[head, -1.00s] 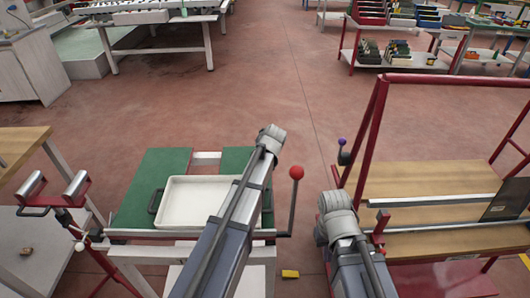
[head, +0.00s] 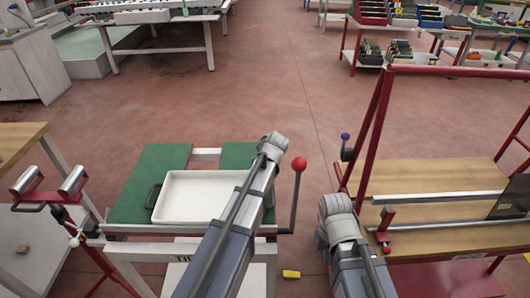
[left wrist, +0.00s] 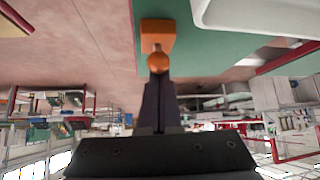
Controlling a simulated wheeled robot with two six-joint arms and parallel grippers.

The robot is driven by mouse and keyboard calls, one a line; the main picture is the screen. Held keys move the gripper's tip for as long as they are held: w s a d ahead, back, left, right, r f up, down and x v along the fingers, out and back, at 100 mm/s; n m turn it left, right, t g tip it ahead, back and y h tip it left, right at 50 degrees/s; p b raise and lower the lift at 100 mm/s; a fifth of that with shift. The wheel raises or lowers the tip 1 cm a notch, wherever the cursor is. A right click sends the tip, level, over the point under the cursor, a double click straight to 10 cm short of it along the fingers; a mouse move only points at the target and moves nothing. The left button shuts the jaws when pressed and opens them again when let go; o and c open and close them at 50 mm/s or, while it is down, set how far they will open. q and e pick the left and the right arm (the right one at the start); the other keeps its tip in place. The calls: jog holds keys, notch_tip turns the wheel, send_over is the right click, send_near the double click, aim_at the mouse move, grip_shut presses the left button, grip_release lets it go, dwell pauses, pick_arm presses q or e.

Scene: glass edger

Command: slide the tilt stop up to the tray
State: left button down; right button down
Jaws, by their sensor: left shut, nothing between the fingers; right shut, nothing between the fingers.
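The white tray (head: 195,194) lies on green pads of a metal stand; its edge also shows in the left wrist view (left wrist: 250,18). An orange block with a round orange knob, which looks like the tilt stop (left wrist: 157,35), sits on the green surface beside the tray, with a gap between them. My left gripper (left wrist: 159,80) is shut and empty, its dark fingertips right at the knob; I cannot tell whether they touch. In the head view my left arm hides the block and this gripper. My right arm shows at right, but its fingers are not visible.
A lever with a red ball (head: 299,164) stands right of the tray, close to my left arm. A red-framed cart with wooden shelves (head: 430,173) is beside my right arm. A roller stand (head: 50,190) is at left. Open floor lies beyond the stand.

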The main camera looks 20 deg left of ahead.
pick_arm(q)
jog(key=s, duration=0.3)
jog(key=shift+s+d, duration=0.1)
jog(key=shift+d, duration=0.3)
jog(key=shift+w, duration=0.2)
jog(key=shift+w+a+r, duration=0.15)
jog(key=shift+w+a, duration=0.1)
jog(key=shift+w, duration=0.25)
jog(key=shift+w+a+r+p, duration=0.15)
jog(key=shift+w+a+p, duration=0.1)
jog(key=shift+w, duration=0.3)
jog(key=shift+w+a+r+p, duration=0.1)
jog(key=shift+w+a+p, duration=0.1)
jog(key=shift+w, duration=0.3)
jog(key=shift+s+r+p, duration=0.15)
jog(key=shift+r+p, duration=0.45)
jog(key=shift+r, duration=0.05)
jog(key=p+v, duration=0.6)
jog(key=v, duration=0.2)
jog(key=shift+s, duration=0.4)
